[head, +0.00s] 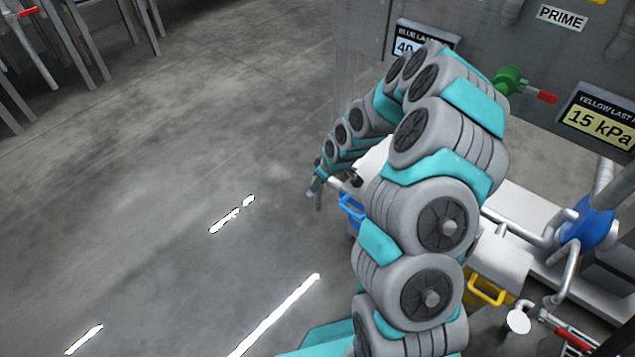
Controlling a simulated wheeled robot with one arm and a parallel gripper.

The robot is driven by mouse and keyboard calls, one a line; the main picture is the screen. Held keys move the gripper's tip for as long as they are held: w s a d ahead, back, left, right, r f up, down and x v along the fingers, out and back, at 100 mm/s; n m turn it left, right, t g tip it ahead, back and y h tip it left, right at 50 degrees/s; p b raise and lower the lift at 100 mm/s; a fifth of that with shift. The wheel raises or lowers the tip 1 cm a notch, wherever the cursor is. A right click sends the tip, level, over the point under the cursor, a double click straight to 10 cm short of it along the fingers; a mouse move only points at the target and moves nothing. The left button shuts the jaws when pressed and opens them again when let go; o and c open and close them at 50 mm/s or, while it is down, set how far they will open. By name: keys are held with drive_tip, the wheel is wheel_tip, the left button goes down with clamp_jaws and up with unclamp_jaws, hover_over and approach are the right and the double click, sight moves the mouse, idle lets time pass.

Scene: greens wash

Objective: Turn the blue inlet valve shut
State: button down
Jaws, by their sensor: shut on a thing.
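My arm reaches over and down, and my gripper (318,194) is at its far end, left of the white equipment. The gripper is small in the view and partly hidden by my own arm. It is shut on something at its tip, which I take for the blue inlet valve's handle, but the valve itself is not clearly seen. A blue U-shaped handle (352,207) shows just right of and below the gripper, apart from it.
A panel with a blue readout (410,45), a yellow "15 kPa" readout (600,124) and a green valve with a red lever (510,81) stands behind. A yellow handle (487,290), a blue pipe body (590,228) and pipes are at right.

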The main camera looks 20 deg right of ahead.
drive_tip(key=c, duration=0.8)
unclamp_jaws()
drive_tip(key=shift+c, duration=0.2)
drive_tip(key=v, duration=0.8)
drive_tip(key=shift+p, duration=0.4)
drive_tip(key=shift+c, duration=0.2)
